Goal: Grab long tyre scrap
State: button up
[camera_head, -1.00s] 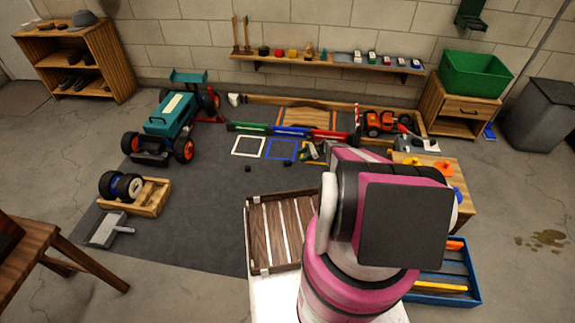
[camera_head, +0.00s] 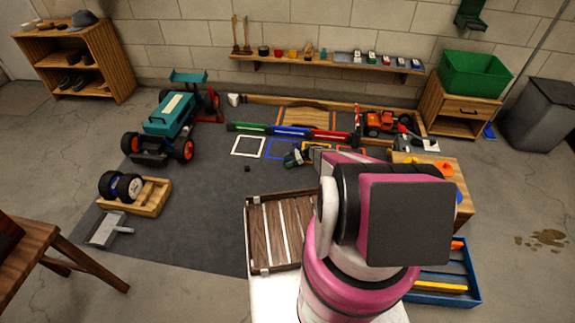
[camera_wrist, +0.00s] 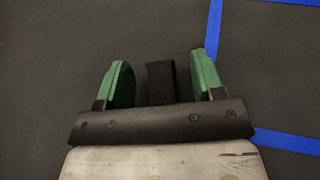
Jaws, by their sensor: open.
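A long black tyre scrap (camera_wrist: 161,82) lies on the dark mat in the wrist view. My gripper (camera_wrist: 160,68) is open, with one green finger on each side of the scrap and visible gaps between. The scrap's near end is hidden behind the gripper body. In the head view my gripper (camera_head: 293,158) is low over the mat beside the blue square outline, and it hides this scrap there. Another small black scrap (camera_head: 247,169) lies on the mat to the left.
A teal racecar (camera_head: 172,115) stands at the left. A wooden tray (camera_head: 152,203) with wheels and a grey dustpan (camera_head: 106,230) lie at the left front. The mat's middle is clear.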

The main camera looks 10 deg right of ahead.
jog(key=shift+a+f, duration=0.15)
jog(key=shift+a, duration=0.25)
jog(key=c, duration=1)
